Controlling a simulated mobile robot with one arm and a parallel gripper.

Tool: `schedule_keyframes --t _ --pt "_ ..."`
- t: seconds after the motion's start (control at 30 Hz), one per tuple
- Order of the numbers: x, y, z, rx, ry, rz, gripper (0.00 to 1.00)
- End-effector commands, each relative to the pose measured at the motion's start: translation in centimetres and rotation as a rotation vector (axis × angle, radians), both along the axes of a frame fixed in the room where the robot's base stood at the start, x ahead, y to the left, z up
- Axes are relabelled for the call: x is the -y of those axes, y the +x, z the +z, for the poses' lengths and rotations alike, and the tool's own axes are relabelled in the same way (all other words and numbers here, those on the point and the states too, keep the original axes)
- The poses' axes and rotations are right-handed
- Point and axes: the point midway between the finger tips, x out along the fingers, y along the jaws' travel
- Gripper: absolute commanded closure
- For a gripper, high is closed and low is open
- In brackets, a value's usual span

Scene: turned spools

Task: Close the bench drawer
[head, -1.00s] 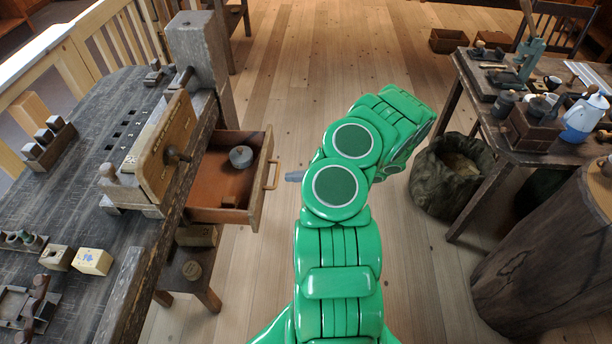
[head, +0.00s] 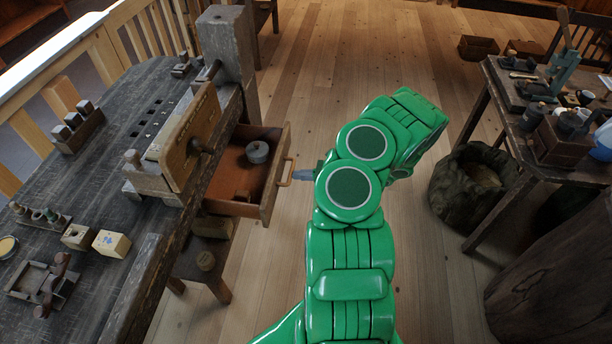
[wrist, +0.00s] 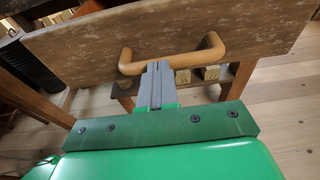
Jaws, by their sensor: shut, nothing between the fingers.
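The bench drawer (head: 272,190) is pulled out from the side of the dark wooden bench (head: 120,250). My gripper (head: 302,175) is shut and empty, just right of the handle in the head view. In the wrist view its closed fingertips (wrist: 157,68) lie in front of the handle's bar. I cannot tell whether they touch it.
A wooden vise (head: 180,145) stands out from the bench edge above the drawer. A low stool (head: 205,270) is beneath it. At right are a sack (head: 470,185), a table with tools and a large stump. The floor between is clear.

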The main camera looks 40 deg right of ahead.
Motion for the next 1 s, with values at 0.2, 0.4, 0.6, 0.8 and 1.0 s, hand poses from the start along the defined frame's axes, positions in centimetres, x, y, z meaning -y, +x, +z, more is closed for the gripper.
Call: schedule_keyframes --t 0.2,0.4,0.6,0.8,1.0 --pt "-2.8 2.6 0.1 0.001 0.001 0.005 1.0" --pt "-5.5 5.4 0.1 0.002 0.002 0.004 1.0" --pt "-8.2 8.0 0.0 0.002 0.001 0.004 1.0" --pt "-10.7 10.5 0.0 0.0 0.0 0.003 1.0" --pt "-12.4 12.4 0.0 0.0 0.0 0.002 1.0"
